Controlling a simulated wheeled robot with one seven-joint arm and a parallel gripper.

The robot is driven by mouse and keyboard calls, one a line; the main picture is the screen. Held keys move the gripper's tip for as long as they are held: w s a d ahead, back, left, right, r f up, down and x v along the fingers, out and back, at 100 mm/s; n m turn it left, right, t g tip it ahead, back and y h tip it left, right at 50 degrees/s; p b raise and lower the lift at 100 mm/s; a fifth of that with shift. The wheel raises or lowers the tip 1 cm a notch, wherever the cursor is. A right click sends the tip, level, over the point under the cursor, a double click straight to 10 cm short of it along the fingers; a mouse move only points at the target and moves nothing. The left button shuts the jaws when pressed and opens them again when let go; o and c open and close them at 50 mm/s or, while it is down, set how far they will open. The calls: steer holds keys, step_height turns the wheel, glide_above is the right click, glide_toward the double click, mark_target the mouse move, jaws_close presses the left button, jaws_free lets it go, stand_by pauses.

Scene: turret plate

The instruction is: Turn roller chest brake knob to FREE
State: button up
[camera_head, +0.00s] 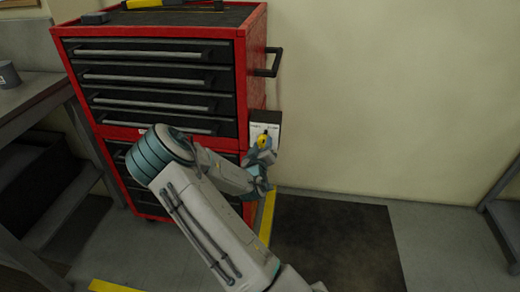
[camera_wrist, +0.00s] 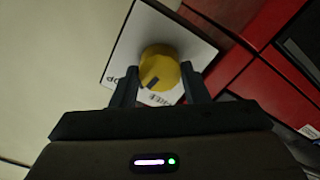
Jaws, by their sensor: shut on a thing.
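The yellow brake knob (camera_wrist: 160,64) sits on a white label plate (camera_wrist: 126,46) in the wrist view. In the head view the knob (camera_head: 263,140) shows small at the red roller chest's right side. My gripper (camera_wrist: 160,76) has one finger on each side of the knob and is shut on it. The knob's dark pointer mark (camera_wrist: 152,84) points down and slightly left, towards lettering that seems to read FREE. Other lettering ending in OP lies further left. The gripper hides the plate's lower part.
The red roller chest (camera_head: 252,66) has black drawers and a dark side handle (camera_head: 270,65) above the knob. A grey workbench (camera_head: 35,92) stands at the left. A dark mat (camera_head: 335,240) and bare floor lie right of my arm.

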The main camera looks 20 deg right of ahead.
steer(key=n+b, duration=0.1)
steer(key=n, duration=0.4)
steer(key=shift+f+n, duration=0.1)
steer(key=shift+n, duration=0.2)
steer(key=n+b, duration=0.1)
steer(key=n, duration=0.3)
steer(key=shift+n, duration=0.7)
steer(key=o, duration=1)
steer(key=shift+r, duration=0.2)
steer(key=shift+f, duration=0.1)
steer(key=shift+s+a, duration=0.35)
steer(key=shift+s, duration=0.15)
steer(key=v, duration=1.2)
steer(key=shift+s+a, duration=0.2)
steer(key=shift+s, duration=0.05)
